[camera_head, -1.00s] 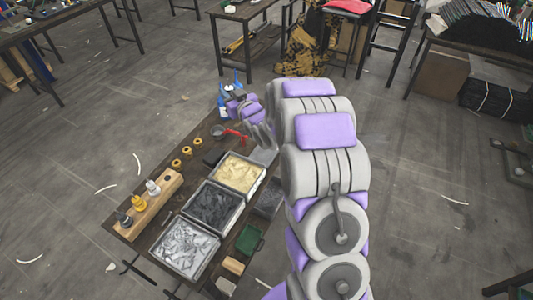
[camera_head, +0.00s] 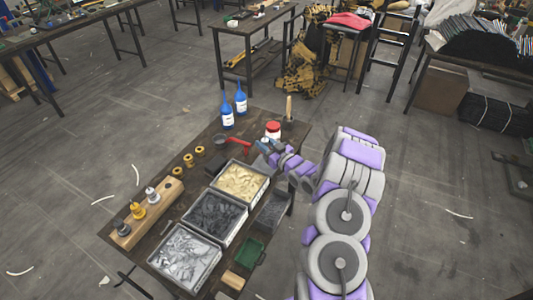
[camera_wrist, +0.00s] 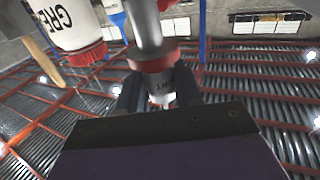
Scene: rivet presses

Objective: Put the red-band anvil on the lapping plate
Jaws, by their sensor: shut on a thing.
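My gripper (camera_head: 264,147) is over the far right part of the workbench, beside the white grease tub with a red lid (camera_head: 272,130). In the wrist view my gripper (camera_wrist: 158,90) is shut on the red-band anvil (camera_wrist: 150,62), a steel piece with a dull red collar, between two dark fingers. In the head view the anvil is too small to make out. The grease tub (camera_wrist: 68,25) also shows at the upper left of the wrist view. I cannot surely pick out the lapping plate.
Two blue bottles (camera_head: 241,100) and an upright wooden handle (camera_head: 289,107) stand at the bench's far end. A red-handled tool (camera_head: 238,146) lies left of my gripper. Three trays (camera_head: 217,236) line the bench. A wooden rack (camera_head: 163,213) holds several banded pieces at left.

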